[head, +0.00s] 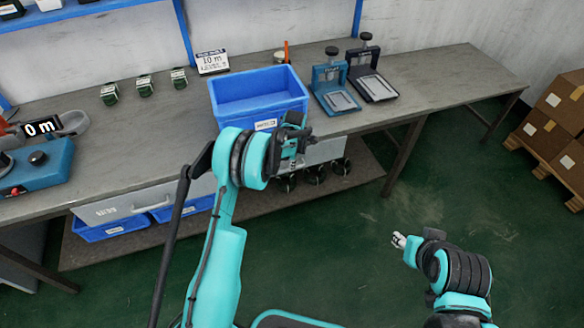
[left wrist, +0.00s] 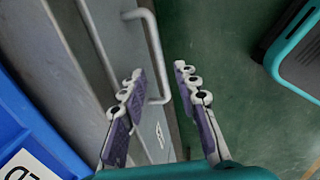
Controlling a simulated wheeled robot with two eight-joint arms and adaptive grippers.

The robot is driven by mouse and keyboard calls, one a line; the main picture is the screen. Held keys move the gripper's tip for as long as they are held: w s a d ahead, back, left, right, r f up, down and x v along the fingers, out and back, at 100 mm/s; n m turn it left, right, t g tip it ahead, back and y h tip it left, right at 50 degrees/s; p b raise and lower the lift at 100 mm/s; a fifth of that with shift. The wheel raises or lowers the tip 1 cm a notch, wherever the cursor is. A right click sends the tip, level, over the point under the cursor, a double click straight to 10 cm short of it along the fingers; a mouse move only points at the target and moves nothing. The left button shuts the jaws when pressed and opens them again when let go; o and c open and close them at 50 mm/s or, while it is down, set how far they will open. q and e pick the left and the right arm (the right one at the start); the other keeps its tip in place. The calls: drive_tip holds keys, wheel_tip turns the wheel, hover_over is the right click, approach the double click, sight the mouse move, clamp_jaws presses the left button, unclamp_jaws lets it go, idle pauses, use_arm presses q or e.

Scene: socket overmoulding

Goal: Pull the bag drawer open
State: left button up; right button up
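A grey drawer front (head: 325,151) sits under the bench on the right, partly hidden behind my left gripper (head: 296,140). In the left wrist view, a drawer front (left wrist: 104,45) with a pale bar handle (left wrist: 153,45) and a small label shows close up. My left gripper (left wrist: 160,73) is open there, its two purple-padded fingers apart. The handle's lower end shows between the fingertips; I cannot tell whether they touch it. Another drawer front (head: 140,204) with a handle is under the bench at left. My right gripper (head: 399,241) is low over the floor, apart from the bench.
A blue bin (head: 258,88) stands on the bench (head: 180,95) above the left gripper, and its side shows close in the left wrist view. Two press fixtures (head: 335,88) stand to its right. Blue trays (head: 112,229) and dark round items are below.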

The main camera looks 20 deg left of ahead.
use_arm(q)
drive_tip(key=shift+w+a+f+b, duration=0.15)
drive_tip(key=shift+f+b, duration=0.1)
drive_tip(key=shift+f, duration=0.7)
drive_tip(key=shift+w+a+f+b, duration=0.15)
drive_tip(key=shift+f+b, duration=0.1)
drive_tip(key=shift+f, duration=0.7)
clamp_jaws()
drive_tip(key=shift+d, duration=0.1)
